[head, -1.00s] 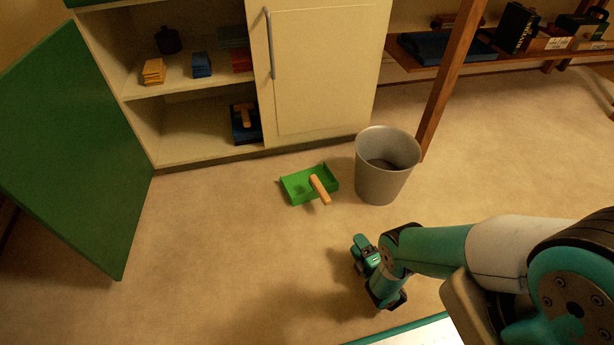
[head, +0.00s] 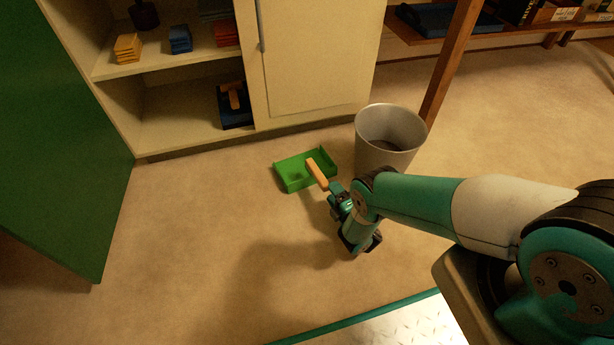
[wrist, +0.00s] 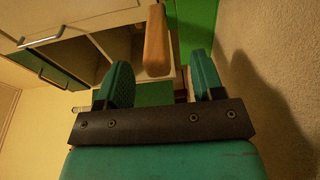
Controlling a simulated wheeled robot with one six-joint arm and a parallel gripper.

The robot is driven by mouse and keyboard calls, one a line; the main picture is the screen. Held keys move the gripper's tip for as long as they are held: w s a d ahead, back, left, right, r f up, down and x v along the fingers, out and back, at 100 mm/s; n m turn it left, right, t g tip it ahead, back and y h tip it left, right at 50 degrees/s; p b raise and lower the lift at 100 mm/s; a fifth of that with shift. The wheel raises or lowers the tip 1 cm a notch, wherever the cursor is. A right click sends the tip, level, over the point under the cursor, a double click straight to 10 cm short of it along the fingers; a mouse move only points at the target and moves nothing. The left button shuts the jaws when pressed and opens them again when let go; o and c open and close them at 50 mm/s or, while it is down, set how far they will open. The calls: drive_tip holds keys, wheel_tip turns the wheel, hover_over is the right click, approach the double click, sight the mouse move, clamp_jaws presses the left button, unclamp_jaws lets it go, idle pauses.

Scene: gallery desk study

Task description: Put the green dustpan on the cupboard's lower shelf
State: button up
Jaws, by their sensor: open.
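The green dustpan (head: 295,172) lies on the floor in front of the cupboard, its wooden handle (head: 317,173) pointing toward my arm. My gripper (head: 335,190) is open and empty, just short of the handle's end. In the wrist view the handle (wrist: 155,42) stands ahead of and between the two teal fingers (wrist: 163,82), with part of the green pan (wrist: 196,25) behind it. I cannot tell whether a finger touches it. The cupboard's lower shelf (head: 175,127) is open at the left, with a blue dustpan (head: 235,108) at its right end.
The grey bin (head: 388,140) stands close to the right of the dustpan. The green door (head: 65,150) is swung open at the left. The upper shelf (head: 150,67) holds small coloured stacks. The lower shelf's left and middle are clear. A wooden post (head: 450,65) stands behind the bin.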

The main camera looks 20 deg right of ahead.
sight(325, 181)
drive_tip(key=shift+w+a, duration=0.1)
drive_tip(key=shift+w, duration=0.35)
drive_tip(key=b+x, duration=0.3)
drive_tip(key=b, duration=0.2)
drive_tip(key=shift+w+a+f, duration=0.1)
drive_tip(key=shift+w, duration=0.3)
drive_tip(key=shift+w+a+r+b, duration=0.1)
drive_tip(key=shift+w+r+b, duration=0.3)
drive_tip(key=shift+b, duration=0.3)
drive_tip(key=shift+w, duration=0.1)
clamp_jaws()
